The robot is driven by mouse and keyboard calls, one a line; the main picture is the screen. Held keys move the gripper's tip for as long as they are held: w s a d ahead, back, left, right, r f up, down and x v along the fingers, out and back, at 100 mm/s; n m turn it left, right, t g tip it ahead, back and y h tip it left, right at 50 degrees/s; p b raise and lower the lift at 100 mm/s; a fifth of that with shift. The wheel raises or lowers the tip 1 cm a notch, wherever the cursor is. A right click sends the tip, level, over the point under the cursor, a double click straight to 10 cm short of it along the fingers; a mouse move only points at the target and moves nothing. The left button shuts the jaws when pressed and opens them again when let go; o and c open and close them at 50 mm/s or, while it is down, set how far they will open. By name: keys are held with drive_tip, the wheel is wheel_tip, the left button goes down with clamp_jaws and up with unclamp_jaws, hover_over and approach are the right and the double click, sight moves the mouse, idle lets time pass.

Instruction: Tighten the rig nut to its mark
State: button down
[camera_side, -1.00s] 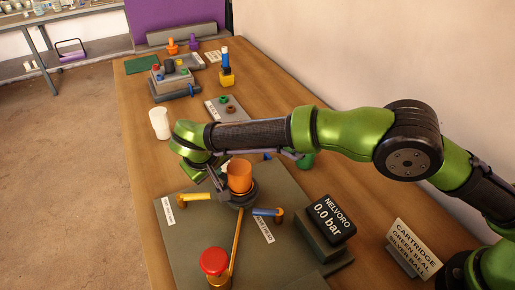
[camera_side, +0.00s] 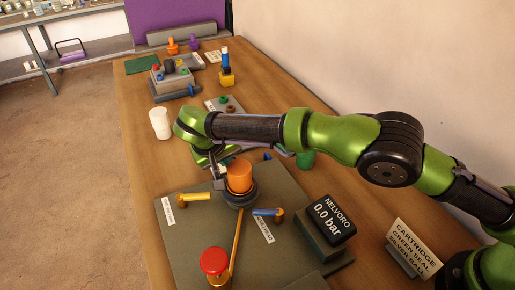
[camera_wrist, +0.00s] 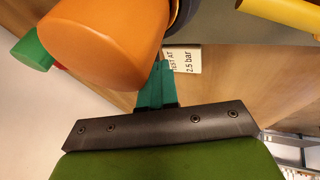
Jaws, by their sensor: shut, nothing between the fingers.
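The rig stands on a dark green plate (camera_side: 190,235), with an upright orange cylinder (camera_side: 240,176) set in a dark round collar (camera_side: 241,196). I cannot tell which part is the nut, and no mark can be made out. My gripper (camera_side: 217,182) is just left of the cylinder, partly hidden by the arm. In the wrist view, my teal fingers (camera_wrist: 158,84) are shut and empty beside the large orange cylinder (camera_wrist: 105,42). Whether they touch it is unclear.
A yellow handle (camera_side: 195,197), a blue handle (camera_side: 267,212) and a red knob (camera_side: 214,262) surround the collar. A gauge (camera_side: 325,219) reads 0.0 bar. A white cup (camera_side: 160,123) stands behind left. A tag (camera_wrist: 183,60) reads "TEST AT 2.5 bar".

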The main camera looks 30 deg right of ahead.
drive_tip(key=shift+d+f, duration=0.1)
drive_tip(key=shift+d, duration=0.05)
idle(0.5)
drive_tip(key=v, duration=1.2)
drive_tip(key=c, duration=1.8)
unclamp_jaws()
drive_tip(key=o, duration=0.5)
wheel_tip(320, 180, up, 3)
drive_tip(key=shift+s+d+f, duration=0.1)
drive_tip(key=shift+s, duration=0.1)
drive_tip(key=shift+c, duration=0.2)
drive_tip(key=shift+o, duration=1.3)
drive_tip(key=shift+y, duration=0.6)
drive_tip(key=d+r, duration=0.2)
drive_tip(key=r, duration=0.1)
drive_tip(key=shift+s+d+r, duration=0.1)
drive_tip(key=shift+s+d, duration=0.25)
drive_tip(key=w+d+f+y, duration=0.1)
drive_tip(key=w+f, duration=0.1)
drive_tip(key=f, duration=0.3)
drive_tip(key=w+d+f+m, duration=0.1)
drive_tip(key=w+f, duration=0.1)
drive_tip(key=f, duration=0.4)
drive_tip(key=w+d+f+m+y, duration=0.1)
drive_tip(key=w+f, duration=0.1)
drive_tip(key=f, duration=0.4)
drive_tip(key=shift+d+f+t+y, duration=0.25)
drive_tip(key=shift+d+t+y, duration=0.05)
drive_tip(key=shift+d, duration=0.05)
